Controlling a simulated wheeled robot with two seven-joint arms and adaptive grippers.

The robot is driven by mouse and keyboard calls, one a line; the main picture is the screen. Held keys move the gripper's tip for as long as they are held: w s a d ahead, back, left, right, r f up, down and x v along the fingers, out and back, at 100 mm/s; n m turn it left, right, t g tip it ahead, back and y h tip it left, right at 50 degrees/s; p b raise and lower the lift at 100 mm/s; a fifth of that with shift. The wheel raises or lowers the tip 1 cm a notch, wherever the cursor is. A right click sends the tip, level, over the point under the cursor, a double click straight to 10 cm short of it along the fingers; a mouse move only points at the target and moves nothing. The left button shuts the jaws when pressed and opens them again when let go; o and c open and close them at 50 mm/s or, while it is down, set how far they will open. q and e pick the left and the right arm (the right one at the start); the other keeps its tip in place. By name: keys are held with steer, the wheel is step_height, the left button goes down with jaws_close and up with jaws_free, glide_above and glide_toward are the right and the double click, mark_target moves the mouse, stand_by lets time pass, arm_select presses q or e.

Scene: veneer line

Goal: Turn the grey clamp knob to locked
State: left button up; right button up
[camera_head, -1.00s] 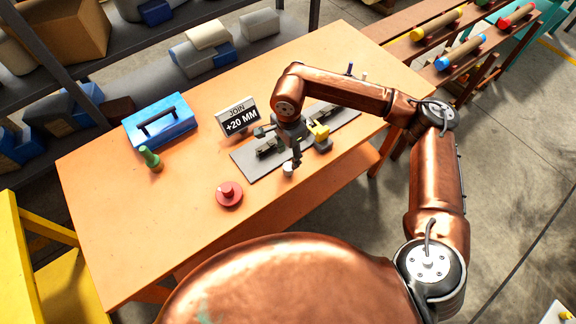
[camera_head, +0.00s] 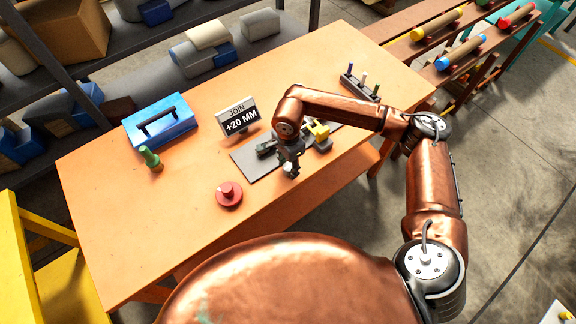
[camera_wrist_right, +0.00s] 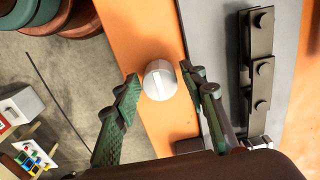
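The grey clamp knob (camera_wrist_right: 160,80) is a short, light cylinder with a raised ridge across its top, in the right wrist view. It sits at the edge of the grey fixture plate (camera_head: 262,168). My right gripper (camera_wrist_right: 161,77) is open, with one finger on each side of the knob. A gap shows at the left finger; whether the right finger touches the knob I cannot tell. In the head view my right gripper (camera_head: 291,172) is over the plate's front edge and mostly hides the knob. My left gripper is not in view.
On the orange table (camera_head: 110,215) are a red button (camera_head: 229,194), a green-topped piece (camera_head: 150,158), a blue toolbox (camera_head: 160,122), a "JOIN +20 MM" sign (camera_head: 238,120) and a dark peg rack (camera_head: 359,88). The table's left front is clear.

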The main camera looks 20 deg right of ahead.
steer(key=c, duration=0.9)
steer(key=shift+m, duration=0.4)
steer(key=m, duration=0.2)
steer(key=shift+m, duration=0.4)
steer(key=m, duration=0.3)
steer(key=shift+m+b, duration=0.3)
steer(key=m, duration=0.5)
steer(key=m+p, duration=0.1)
steer(key=m, duration=0.4)
steer(key=shift+m, duration=0.5)
